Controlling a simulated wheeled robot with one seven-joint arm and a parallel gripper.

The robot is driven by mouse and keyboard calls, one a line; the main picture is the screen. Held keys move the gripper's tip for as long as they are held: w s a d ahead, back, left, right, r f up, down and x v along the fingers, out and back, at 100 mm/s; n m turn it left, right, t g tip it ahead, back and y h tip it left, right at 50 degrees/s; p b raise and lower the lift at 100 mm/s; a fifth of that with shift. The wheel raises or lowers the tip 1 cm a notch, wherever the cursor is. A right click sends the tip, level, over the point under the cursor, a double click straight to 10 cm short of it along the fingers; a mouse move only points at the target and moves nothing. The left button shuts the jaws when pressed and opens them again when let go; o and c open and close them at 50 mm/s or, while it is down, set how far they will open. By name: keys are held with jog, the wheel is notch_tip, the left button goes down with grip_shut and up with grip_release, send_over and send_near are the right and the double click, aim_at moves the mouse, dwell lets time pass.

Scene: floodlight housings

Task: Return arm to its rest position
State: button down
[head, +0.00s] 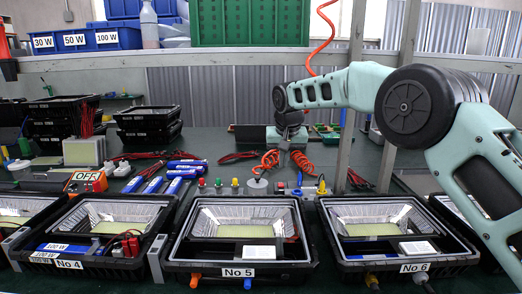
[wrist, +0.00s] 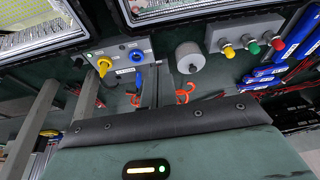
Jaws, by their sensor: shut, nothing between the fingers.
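My arm reaches in from the right of the head view, bends at a large dark joint and extends left over the back of the bench. My gripper (head: 287,139) hangs at its end, above the bench behind the No 5 housing (head: 240,266). In the wrist view my gripper (wrist: 156,88) shows as narrow grey fingers beyond the dark padded edge of the hand. They are shut and hold nothing. The fingertips are small and partly hard to make out against the bench.
Floodlight housings No 4 (head: 69,264) and No 6 (head: 414,267) flank No 5 along the front. A metal post (head: 352,120) and shelf (head: 230,57) stand near my arm. A grey switch box (wrist: 120,57) and coloured buttons (wrist: 251,41) sit below the gripper.

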jog(key=s+a+r+n+g+y+p, duration=0.1)
jog(key=s+r+n+p, duration=0.15)
jog(key=s, duration=1.15)
jog(key=s+a+r+n+g+p, duration=0.2)
jog(key=s+r, duration=0.2)
jog(key=s, duration=0.9)
jog(key=s+d+f+n+p, duration=0.1)
jog(key=s+d, duration=0.4)
jog(key=s, duration=0.6)
jog(key=s+d+f+n+p, duration=0.1)
jog(key=s+d, duration=0.4)
jog(key=s, duration=0.7)
jog(key=shift+s+d+f+g+h+p, duration=0.15)
jog(key=shift+d+f+g+h+p, duration=0.05)
jog(key=shift+f+g+h+p, duration=0.25)
jog(key=shift+n, duration=0.25)
